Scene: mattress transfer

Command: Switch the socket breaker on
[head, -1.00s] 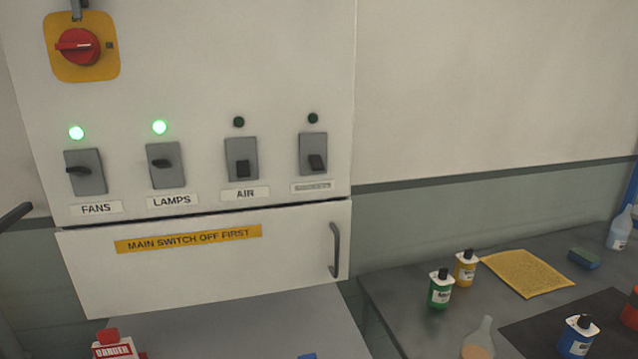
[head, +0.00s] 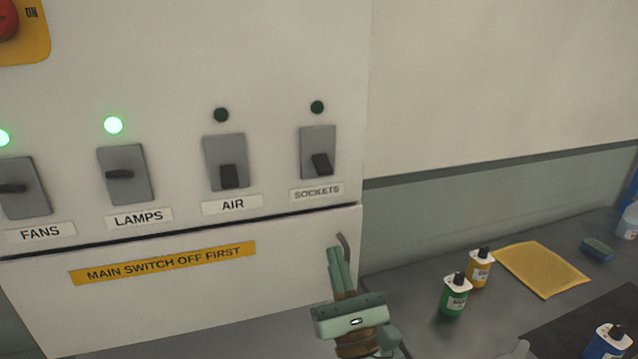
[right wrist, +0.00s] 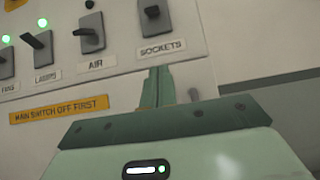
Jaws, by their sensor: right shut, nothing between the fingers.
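The sockets breaker (head: 318,153) is a grey plate with a black lever pointing down, above the label SOCKETS. Its lamp (head: 317,107) is dark. It also shows at the top of the right wrist view (right wrist: 155,15), above my gripper. My right gripper (head: 338,252) is shut and empty, below the breaker and in front of the lower door's handle (head: 346,250), which it partly hides. In the right wrist view its fingers (right wrist: 157,75) point up towards the SOCKETS label and are apart from the lever. My left gripper is not in view.
The air breaker (head: 227,163) has its lever down and a dark lamp. The lamps breaker (head: 125,175) and fans breaker (head: 24,190) have green lamps lit. A red main switch (head: 8,20) is at upper left. Bottles, including a green one (head: 455,296), stand on the right bench.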

